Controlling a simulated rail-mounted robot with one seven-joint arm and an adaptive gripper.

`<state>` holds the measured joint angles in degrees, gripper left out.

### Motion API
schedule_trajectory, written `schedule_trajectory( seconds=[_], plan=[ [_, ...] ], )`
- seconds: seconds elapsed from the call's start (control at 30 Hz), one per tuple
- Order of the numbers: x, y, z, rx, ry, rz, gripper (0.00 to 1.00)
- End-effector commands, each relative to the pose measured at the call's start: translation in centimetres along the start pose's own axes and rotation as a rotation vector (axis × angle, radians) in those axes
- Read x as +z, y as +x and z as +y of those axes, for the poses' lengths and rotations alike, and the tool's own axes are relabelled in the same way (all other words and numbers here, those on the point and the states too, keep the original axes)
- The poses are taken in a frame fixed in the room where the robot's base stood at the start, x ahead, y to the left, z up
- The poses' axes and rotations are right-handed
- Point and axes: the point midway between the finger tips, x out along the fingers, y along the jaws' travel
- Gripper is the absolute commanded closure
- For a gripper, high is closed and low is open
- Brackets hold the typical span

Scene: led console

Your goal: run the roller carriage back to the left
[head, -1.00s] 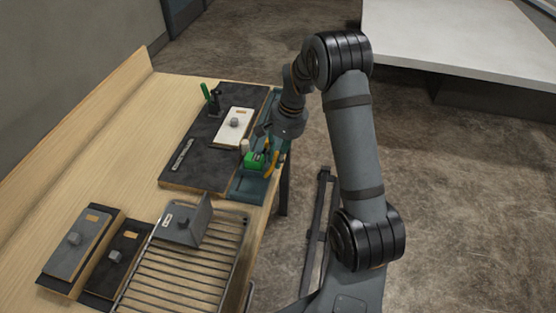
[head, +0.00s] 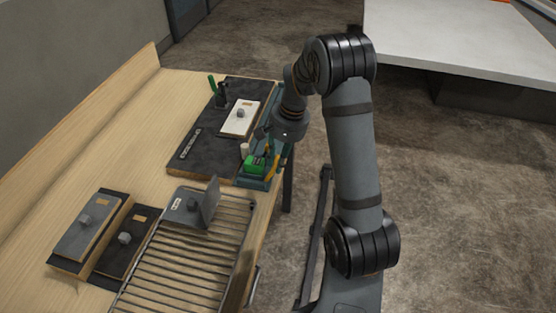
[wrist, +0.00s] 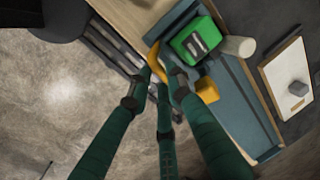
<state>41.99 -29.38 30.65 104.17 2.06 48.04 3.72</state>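The roller carriage is a bright green block (head: 256,165) on the teal rail (wrist: 250,125) along the dark board's near-right side. A white roller (wrist: 239,46) stands beside the green block. A curved yellow handle (head: 270,168) is on the carriage, and a yellow block (wrist: 207,90) is close by in the wrist view. My gripper (wrist: 163,78) has dark green fingers drawn together around the curved yellow handle, which passes between the fingertips. The exact contact is partly hidden. In the head view my wrist is just right of the carriage, and the fingers are hard to make out.
The dark board (head: 195,152) carries a white panel (head: 240,118) and an upright green-handled piece (head: 216,90). Nearer are a slatted rack (head: 180,265), a grey box with a raised lid (head: 188,207), and two knobbed panels. Open floor (head: 420,200) lies to the right.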

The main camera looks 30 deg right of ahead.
Motion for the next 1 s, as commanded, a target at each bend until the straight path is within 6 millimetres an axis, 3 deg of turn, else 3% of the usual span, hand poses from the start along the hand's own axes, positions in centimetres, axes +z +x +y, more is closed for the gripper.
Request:
schedule_trajectory(
  seconds=[0.1,0.47,1.0],
  plan=[
    [0.2,0.1,0.0,0.001,-0.001,-0.004,0.74],
    [0.0,-0.5,0.0,0.000,-0.002,0.001,0.74],
    [0.0,-10.3,-0.1,-0.001,-0.002,0.002,0.74]
  ],
)
